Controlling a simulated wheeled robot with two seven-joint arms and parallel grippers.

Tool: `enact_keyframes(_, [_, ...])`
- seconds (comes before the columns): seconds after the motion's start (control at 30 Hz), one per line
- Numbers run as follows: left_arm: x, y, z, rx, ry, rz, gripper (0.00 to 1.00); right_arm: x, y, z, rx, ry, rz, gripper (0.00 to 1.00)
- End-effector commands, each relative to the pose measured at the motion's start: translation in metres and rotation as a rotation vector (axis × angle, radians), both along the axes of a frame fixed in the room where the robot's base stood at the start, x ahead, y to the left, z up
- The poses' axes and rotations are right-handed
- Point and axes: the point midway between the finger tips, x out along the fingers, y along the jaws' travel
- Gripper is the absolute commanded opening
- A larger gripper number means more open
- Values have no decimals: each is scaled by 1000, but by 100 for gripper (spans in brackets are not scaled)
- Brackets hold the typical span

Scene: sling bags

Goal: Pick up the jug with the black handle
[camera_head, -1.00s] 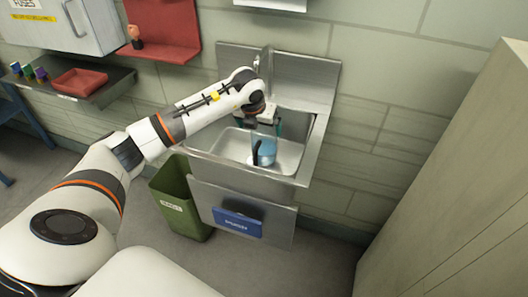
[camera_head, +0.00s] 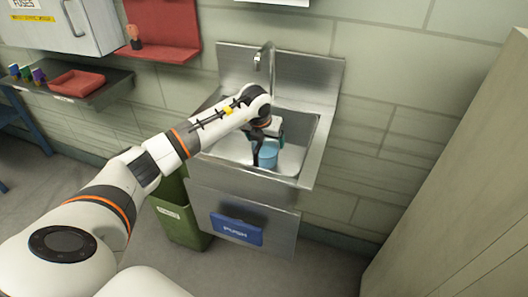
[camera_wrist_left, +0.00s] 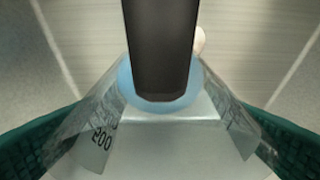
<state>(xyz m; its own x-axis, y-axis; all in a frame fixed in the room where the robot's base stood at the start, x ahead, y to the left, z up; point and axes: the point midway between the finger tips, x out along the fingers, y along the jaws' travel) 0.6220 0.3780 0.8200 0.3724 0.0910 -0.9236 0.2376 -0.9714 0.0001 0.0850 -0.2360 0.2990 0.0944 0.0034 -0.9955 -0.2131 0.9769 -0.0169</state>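The light blue jug (camera_head: 267,155) stands in the metal sink, with its black handle (camera_head: 256,156) on the left side. In the left wrist view the black handle (camera_wrist_left: 162,45) fills the upper middle, and the jug (camera_wrist_left: 124,82) shows behind it, with clear walls and a "200" mark. My left gripper (camera_head: 266,134) is over the jug. In the left wrist view its green fingers are far apart at both lower sides, with the handle between them and no contact visible. My right gripper is not in view.
The sink (camera_head: 232,143) has raised metal walls and a faucet (camera_head: 265,55) behind my left gripper. A green bin (camera_head: 180,215) stands below left. A blue push panel (camera_head: 236,229) is on the sink front. A tall cabinet (camera_head: 460,180) stands at the right.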

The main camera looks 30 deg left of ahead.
Motion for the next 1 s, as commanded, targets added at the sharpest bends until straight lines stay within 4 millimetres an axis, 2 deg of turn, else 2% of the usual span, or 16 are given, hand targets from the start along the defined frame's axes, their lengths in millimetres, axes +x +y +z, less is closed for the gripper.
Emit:
enact_keyframes(0.03, [0, 0, 0, 0, 0, 0, 80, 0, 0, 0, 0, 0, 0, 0])
enact_keyframes(0.2, [0, 0, 0, 0, 0, 0, 53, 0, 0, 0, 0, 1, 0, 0])
enact_keyframes(0.3, [0, 0, 1, 0, -2, 1, 40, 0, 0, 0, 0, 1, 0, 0])
enact_keyframes(0.47, [0, 0, 2, 0, -2, 1, 40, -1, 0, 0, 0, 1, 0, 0])
enact_keyframes(0.57, [1, 1, 9, 0, -3, 1, 40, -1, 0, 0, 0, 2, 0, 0])
enact_keyframes(1.0, [1, 0, 88, 0, -5, 1, 40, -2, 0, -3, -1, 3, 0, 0])
